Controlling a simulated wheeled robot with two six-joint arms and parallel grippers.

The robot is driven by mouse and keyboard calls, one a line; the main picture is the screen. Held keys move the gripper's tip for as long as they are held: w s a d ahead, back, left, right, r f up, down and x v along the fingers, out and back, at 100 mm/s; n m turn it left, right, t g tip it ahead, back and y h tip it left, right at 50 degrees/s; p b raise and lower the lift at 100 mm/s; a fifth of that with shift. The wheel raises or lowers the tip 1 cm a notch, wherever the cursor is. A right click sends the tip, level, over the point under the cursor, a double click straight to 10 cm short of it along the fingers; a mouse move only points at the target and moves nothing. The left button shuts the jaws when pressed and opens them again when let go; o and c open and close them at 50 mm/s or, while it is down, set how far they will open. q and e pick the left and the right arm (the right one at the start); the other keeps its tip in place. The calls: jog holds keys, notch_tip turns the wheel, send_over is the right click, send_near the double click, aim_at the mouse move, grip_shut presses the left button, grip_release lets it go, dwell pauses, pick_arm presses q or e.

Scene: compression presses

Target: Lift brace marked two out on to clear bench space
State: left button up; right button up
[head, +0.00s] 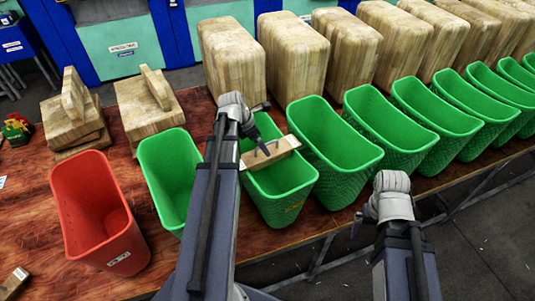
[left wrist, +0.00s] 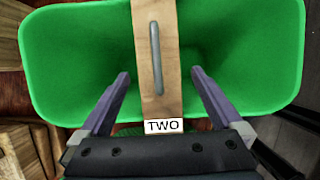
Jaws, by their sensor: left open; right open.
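The brace marked TWO is a flat wooden bar (head: 271,152) lying across the top of a green bin (head: 283,208). In the left wrist view the brace (left wrist: 146,90) has a grey handle along it and a white "TWO" label (left wrist: 163,126) at its near end. My left gripper (head: 262,147) is over this bin. Its open fingers (left wrist: 160,76) are on either side of the brace, apart from it, with nothing between them gripped. My right gripper (head: 357,226) is open and empty near the bench's front edge, right of the bin; its fingers show only small and dark.
Green bins (head: 323,135) stand in a row to the right, with large wooden blocks (head: 232,58) behind. Another green bin (head: 168,170) and a red bin (head: 97,215) stand left. Wooden stacks (head: 72,125) lie at back left. Bare bench (head: 30,215) shows left of the red bin.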

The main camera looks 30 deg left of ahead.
pick_arm(q)
jog(key=shift+b+x, duration=3.3)
jog(key=shift+x, duration=0.55)
jog(key=shift+w+r, duration=0.1)
jog(key=shift+w, duration=0.05)
grip_shut()
